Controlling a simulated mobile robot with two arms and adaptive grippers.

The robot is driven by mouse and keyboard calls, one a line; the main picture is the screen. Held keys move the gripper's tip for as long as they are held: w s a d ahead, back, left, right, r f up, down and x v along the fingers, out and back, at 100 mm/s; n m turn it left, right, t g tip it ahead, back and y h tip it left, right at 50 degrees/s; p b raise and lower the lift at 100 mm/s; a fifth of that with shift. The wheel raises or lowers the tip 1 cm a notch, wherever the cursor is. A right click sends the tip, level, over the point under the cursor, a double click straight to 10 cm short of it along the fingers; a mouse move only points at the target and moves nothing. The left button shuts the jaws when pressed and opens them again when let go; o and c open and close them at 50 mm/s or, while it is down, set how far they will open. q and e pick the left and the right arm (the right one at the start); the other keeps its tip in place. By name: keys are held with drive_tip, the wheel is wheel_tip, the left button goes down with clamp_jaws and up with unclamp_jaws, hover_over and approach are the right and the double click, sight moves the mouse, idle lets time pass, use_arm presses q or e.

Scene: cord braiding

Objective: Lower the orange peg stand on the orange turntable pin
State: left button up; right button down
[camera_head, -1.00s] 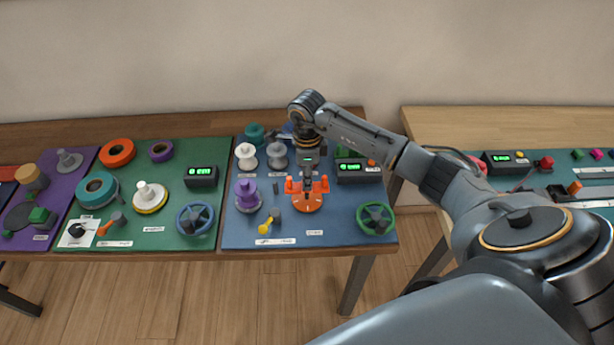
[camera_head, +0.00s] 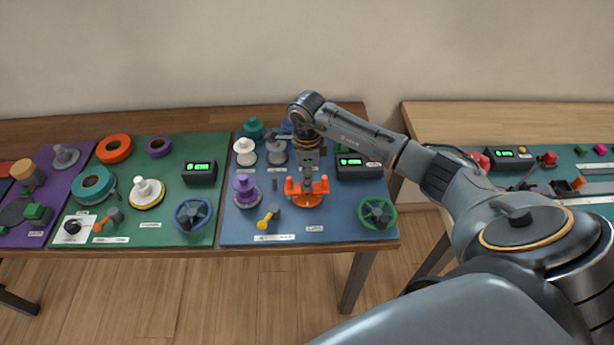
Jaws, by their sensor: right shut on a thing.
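My right gripper (camera_head: 307,175) reaches down over the blue mat and is shut on the orange peg stand (camera_head: 291,188). The stand is upright, with an orange peg showing on each side of the gripper. The orange turntable (camera_head: 307,201) is directly under the stand, and its front rim shows below it. The turntable pin is hidden behind the stand and gripper. I cannot tell whether the stand touches the turntable. My left gripper is not in view.
On the blue mat (camera_head: 340,232) a purple spool (camera_head: 244,188), a yellow-handled lever (camera_head: 266,219), a green handwheel (camera_head: 377,213) and a display box (camera_head: 357,167) surround the turntable. White (camera_head: 244,152) and grey spools stand behind. The front strip of the mat is mostly clear.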

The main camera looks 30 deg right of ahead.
drive_tip(key=shift+f, duration=0.15)
drive_tip(key=shift+f+b, duration=0.75)
drive_tip(key=shift+b, duration=0.1)
drive_tip(key=c, duration=1)
unclamp_jaws()
drive_tip(key=shift+r+p, duration=2.55)
drive_tip(key=shift+r, duration=1.55)
